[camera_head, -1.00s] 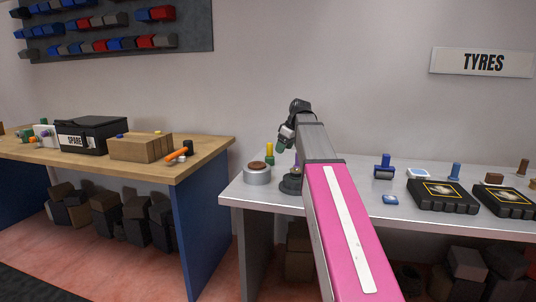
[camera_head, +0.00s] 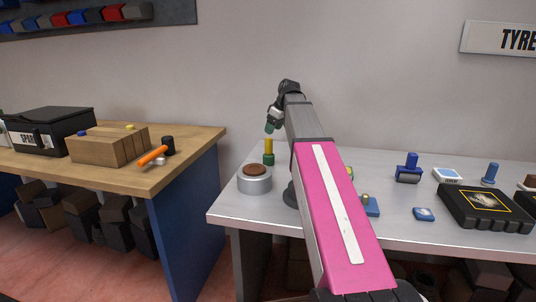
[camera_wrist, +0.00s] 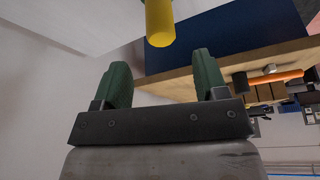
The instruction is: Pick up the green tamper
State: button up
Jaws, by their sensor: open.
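The green tamper (camera_head: 268,159) stands upright on the grey table, behind the round metal tin, with a green base and a yellow handle. My gripper (camera_head: 270,128) is just above the handle in the head view, pointing down. In the wrist view my gripper (camera_wrist: 160,62) has its two green fingers wide apart with nothing between them.
A metal tin with a brown top (camera_head: 254,179) stands close in front of the tamper. A dark round piece (camera_head: 290,196) is partly hidden by my arm. A wooden bench (camera_head: 190,150) stands left.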

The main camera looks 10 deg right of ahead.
aim_at(267, 143)
jog(key=x, duration=0.9)
jog(key=shift+s+f, duration=0.15)
jog(key=shift+f, duration=0.15)
jog(key=shift+c, duration=0.3)
grip_shut()
jog(key=shift+r, duration=0.2)
jog(key=shift+r, duration=0.25)
notch_tip(267, 143, up, 4)
jog(key=shift+f, duration=0.2)
jog(key=s+a+r, duration=0.6)
jog(key=s+a, duration=0.1)
jog(key=a, duration=0.1)
jog(key=shift+s+a+r, duration=0.3)
jog(key=shift+s+a, duration=0.05)
